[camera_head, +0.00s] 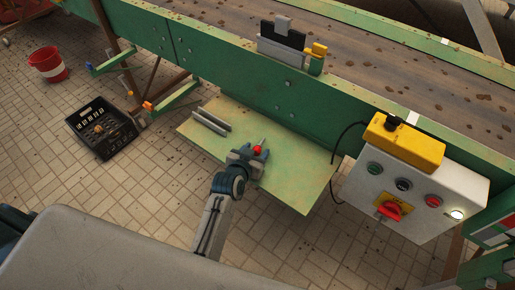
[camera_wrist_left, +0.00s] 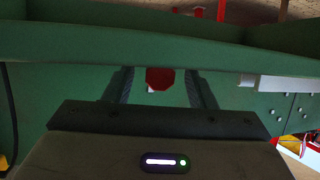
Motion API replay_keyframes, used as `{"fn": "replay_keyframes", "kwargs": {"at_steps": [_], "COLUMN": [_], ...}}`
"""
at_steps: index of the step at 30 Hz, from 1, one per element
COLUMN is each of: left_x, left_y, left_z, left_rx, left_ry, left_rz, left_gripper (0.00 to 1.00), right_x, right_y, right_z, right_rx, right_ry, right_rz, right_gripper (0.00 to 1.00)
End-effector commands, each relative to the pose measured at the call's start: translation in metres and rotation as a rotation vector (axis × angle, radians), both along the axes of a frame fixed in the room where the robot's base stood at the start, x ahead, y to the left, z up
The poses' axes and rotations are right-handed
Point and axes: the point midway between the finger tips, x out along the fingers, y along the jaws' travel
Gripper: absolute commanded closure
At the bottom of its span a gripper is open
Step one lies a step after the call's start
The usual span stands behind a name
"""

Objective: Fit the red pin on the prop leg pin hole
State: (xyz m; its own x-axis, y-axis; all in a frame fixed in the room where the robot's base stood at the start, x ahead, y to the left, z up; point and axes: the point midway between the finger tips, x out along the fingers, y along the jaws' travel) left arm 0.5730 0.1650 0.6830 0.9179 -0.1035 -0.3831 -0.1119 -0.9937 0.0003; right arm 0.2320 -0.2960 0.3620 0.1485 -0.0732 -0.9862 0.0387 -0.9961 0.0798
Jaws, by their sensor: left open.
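The red pin (camera_head: 257,150) has a red head and a thin pale shaft and is at the green shelf (camera_head: 295,185) below the conveyor. Its red octagonal head (camera_wrist_left: 160,79) also shows in the left wrist view, between the two fingers. My left gripper (camera_head: 252,154) is open, with a finger on either side of the pin head; I cannot tell whether they touch it. Green legs with coloured ends, one with an orange tip (camera_head: 148,106), stand left of the shelf. I cannot make out the pin hole. My right gripper is out of view.
Two grey bars (camera_head: 211,121) lie on the shelf's left part. A control box (camera_head: 415,195) with a yellow top unit and a cable hangs at the right. A black crate (camera_head: 101,128) and a red bucket (camera_head: 48,66) stand on the tiled floor at the left.

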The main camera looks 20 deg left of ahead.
Motion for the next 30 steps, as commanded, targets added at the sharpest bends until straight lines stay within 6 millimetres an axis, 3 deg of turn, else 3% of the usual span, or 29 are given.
{"fn": "replay_keyframes", "kwargs": {"at_steps": [2, 9, 20, 30], "left_x": [0.000, 0.000, 0.000, -0.006], "left_y": [0.000, 0.000, 0.000, 0.000], "left_z": [0.000, 0.000, 0.003, 0.036], "left_rx": [0.000, 0.000, 0.000, 0.000], "left_ry": [0.000, 0.000, -0.002, 0.000], "left_rz": [0.000, 0.000, 0.000, 0.000], "left_gripper": [0.49, 0.96, 0.98, 0.98], "right_x": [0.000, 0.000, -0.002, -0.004], "right_y": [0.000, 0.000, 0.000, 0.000], "right_z": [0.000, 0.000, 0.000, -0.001], "right_rx": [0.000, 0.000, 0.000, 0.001], "right_ry": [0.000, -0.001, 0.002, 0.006], "right_rz": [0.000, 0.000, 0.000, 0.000], "right_gripper": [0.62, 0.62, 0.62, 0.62]}}
